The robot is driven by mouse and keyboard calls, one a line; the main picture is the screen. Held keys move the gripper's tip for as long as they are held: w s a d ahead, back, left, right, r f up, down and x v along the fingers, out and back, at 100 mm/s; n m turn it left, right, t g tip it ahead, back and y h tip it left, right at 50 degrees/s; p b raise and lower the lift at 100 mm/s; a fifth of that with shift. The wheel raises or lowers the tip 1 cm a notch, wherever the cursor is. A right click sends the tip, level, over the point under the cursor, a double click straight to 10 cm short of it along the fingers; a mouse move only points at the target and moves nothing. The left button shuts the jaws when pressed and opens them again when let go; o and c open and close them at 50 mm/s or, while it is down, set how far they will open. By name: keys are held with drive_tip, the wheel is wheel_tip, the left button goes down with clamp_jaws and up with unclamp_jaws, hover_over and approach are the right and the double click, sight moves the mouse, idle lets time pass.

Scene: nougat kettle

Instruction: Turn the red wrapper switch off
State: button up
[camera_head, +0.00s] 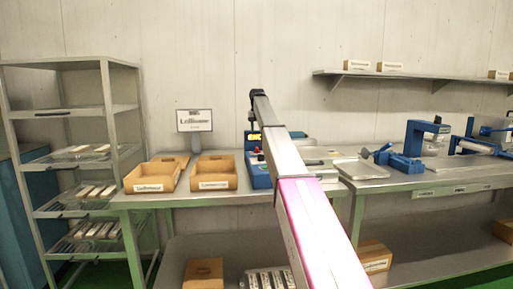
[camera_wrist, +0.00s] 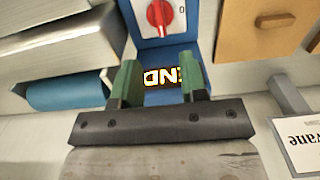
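The red wrapper switch (camera_wrist: 160,14) is a round red knob on a white plate, at the top of the wrist view and partly cut off by its edge. A "0" mark shows to its right. It sits on a blue machine (camera_wrist: 204,28) with a lit display (camera_wrist: 162,77), which reads upside down. In the head view the blue machine (camera_head: 259,178) stands on the bench, partly hidden by my arm. My gripper (camera_wrist: 160,66) has two green fingers spread apart with nothing between them. It is over the display side, apart from the knob.
Two open cardboard boxes (camera_head: 214,184) stand left of the machine, with a sign (camera_head: 194,121) behind them. A metal tray (camera_head: 360,170) and blue equipment (camera_head: 405,160) are on the right. A rack (camera_head: 107,110) stands at far left. A wall shelf (camera_head: 430,78) hangs at upper right.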

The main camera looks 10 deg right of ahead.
sight(257, 150)
wheel_tip(257, 150, down, 10)
drive_tip(key=shift+f, duration=0.15)
idle(0.3)
clamp_jaws()
